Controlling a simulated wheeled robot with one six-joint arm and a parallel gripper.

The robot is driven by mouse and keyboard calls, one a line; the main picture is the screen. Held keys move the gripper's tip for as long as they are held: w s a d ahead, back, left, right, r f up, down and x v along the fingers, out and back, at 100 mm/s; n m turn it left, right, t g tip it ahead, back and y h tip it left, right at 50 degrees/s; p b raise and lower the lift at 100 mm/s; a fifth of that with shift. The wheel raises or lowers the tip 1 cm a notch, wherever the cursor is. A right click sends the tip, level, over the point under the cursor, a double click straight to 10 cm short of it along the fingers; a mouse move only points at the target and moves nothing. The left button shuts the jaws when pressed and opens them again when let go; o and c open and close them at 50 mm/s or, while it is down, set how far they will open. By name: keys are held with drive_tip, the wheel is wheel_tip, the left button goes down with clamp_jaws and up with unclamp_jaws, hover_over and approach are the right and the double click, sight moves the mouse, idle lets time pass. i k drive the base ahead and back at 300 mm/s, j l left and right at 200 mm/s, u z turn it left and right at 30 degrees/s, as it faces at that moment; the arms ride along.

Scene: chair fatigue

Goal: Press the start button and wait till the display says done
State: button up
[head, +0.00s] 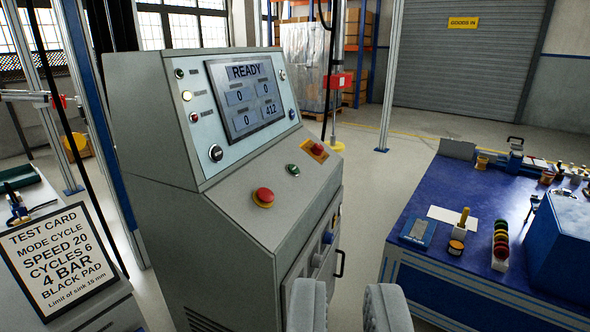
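A grey control cabinet (150,120) stands in the middle of the head view. Its display (247,97) reads READY, with values 0, 0, 0 and 412. On the sloped panel are a green button (293,170), a red mushroom button (264,196) with a yellow ring, and a red knob (317,149) on a yellow-orange plate. Which one is the start button is not legible; the green one has no readable label. My gripper (345,300) is at the bottom edge, its two grey fingers apart with nothing between them, in front of the cabinet and apart from the buttons.
A test card (58,262) at left reads mode cycle, speed 20, cycles 6, 4 bar, black pad. A blue workbench (430,195) with tools and a blue box (562,245) stands at right. Open floor (385,165) lies between cabinet and bench. A door handle (340,263) sticks out from the cabinet.

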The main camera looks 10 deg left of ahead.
sight(294, 168)
drive_tip(key=i+z, duration=0.35)
drive_tip(key=i, duration=0.5)
